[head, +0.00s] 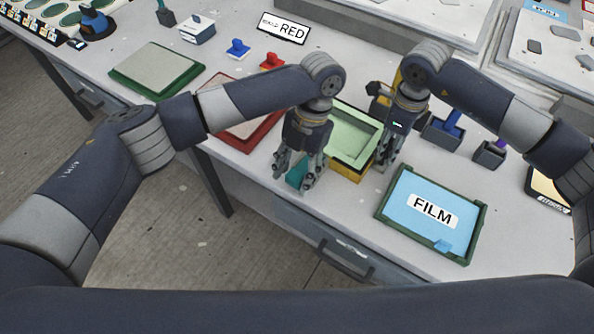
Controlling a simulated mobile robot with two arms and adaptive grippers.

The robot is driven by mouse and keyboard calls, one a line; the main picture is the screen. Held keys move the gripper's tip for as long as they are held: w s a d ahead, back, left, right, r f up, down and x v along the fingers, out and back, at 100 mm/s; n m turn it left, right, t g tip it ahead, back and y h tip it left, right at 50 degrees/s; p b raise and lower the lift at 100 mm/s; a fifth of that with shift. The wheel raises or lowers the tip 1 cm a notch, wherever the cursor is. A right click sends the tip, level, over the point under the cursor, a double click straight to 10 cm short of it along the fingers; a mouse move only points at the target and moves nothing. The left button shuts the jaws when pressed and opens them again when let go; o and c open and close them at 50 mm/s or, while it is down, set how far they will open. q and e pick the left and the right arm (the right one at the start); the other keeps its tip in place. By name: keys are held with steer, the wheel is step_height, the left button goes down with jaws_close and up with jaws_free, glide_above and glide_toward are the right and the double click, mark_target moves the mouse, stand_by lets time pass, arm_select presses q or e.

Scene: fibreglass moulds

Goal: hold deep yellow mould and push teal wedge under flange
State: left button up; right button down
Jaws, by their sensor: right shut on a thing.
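The deep yellow mould (345,172) stands near the front edge of the bench, with a pale green inside and a yellow outer wall. My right gripper (384,165) points down at its right side and is shut on the mould's right wall. The teal wedge (296,175) is at the mould's left front, between the fingers of my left gripper (299,180). The fingers partly hide the wedge. I cannot tell whether they grip it or whether it touches the mould's flange.
A green-framed blue FILM tray (385,212) lies close on the right. A red-framed panel (265,133) lies to the left, beyond it a green-framed one (118,75). Small bins (440,134) stand behind on the right. The bench's front edge is close to the wedge.

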arm_select(q)
steer(key=shift+w+d, duration=0.2)
steer(key=shift+d, duration=0.15)
steer(key=shift+r, duration=0.1)
steer(key=shift+w+d+r, duration=0.15)
steer(key=shift+r, duration=0.3)
steer(key=v, duration=1)
steer(key=shift+a+r, duration=0.3)
steer(key=shift+r, duration=0.1)
